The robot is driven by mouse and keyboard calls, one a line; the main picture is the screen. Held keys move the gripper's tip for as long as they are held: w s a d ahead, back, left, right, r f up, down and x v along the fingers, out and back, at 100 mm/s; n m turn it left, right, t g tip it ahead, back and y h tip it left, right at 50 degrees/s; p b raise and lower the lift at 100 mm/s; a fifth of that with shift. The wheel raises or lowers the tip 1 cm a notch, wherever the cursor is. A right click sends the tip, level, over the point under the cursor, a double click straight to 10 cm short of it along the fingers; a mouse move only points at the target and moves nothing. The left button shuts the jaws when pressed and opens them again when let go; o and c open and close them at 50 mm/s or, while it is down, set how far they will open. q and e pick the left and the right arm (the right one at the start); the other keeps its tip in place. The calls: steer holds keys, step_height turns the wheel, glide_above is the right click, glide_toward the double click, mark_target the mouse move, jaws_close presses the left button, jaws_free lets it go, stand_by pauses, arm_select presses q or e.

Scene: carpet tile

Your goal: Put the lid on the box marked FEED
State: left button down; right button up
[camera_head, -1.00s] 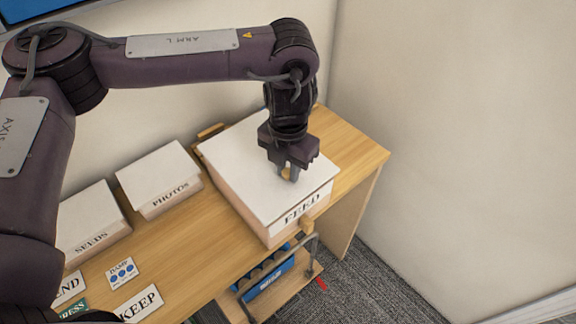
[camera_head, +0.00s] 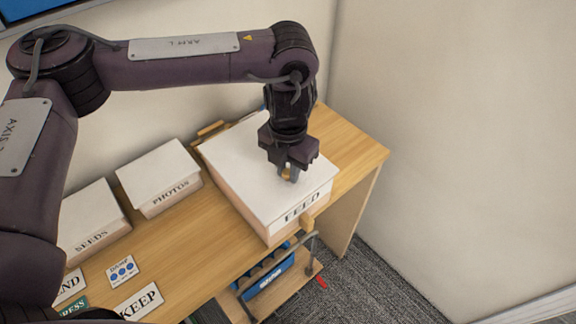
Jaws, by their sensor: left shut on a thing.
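The box marked FEED (camera_head: 303,207) stands on the wooden table near its right end. A white lid (camera_head: 240,165) lies over the top of this box and looks level with its edges. My left gripper (camera_head: 288,177) is above the lid, fingers down, shut on the lid's small wooden knob. The gripper partly hides the knob and the lid's far right part. Whether the lid is fully seated all round cannot be told. My right gripper is not in view.
Lidded boxes marked PHOTOS (camera_head: 158,178) and SEEDS (camera_head: 90,221) stand to the left. Cards, one reading KEEP (camera_head: 139,301), lie at the front left. A blue crate (camera_head: 268,283) sits on a lower shelf. A wall rises behind and right.

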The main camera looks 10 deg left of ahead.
arm_select(q)
steer(key=shift+f, duration=0.25)
stand_by(0.8)
steer(key=shift+f, duration=0.3)
stand_by(0.5)
steer(key=c, duration=1.2)
jaws_free()
steer(key=shift+r+b, duration=0.5)
steer(key=shift+r, duration=3.4)
